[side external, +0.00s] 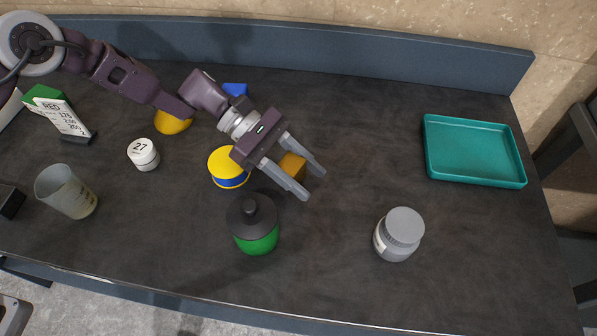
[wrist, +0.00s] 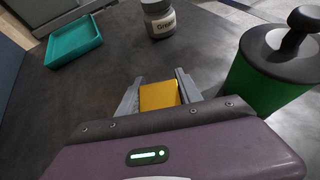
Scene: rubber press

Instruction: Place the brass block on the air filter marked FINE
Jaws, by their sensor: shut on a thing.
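The brass block (side external: 292,166) is golden yellow and sits between the fingers of my gripper (side external: 314,185), which is shut on it. In the wrist view the block (wrist: 159,95) fills the gap between the two fingers. In the side view its lower part is partly hidden by a finger, and I cannot tell its height above the table. No label reading FINE is legible in either view. A round yellow and blue object (side external: 229,167) lies just left of my gripper; I cannot tell whether it is an air filter.
A green canister with a black knobbed lid (side external: 256,230) stands close below my gripper. A grey jar (side external: 398,236), a teal tray (side external: 475,152), a white "27" jar (side external: 143,154), a cup (side external: 66,191) and a RED sign (side external: 62,115) stand around. The table's right middle is clear.

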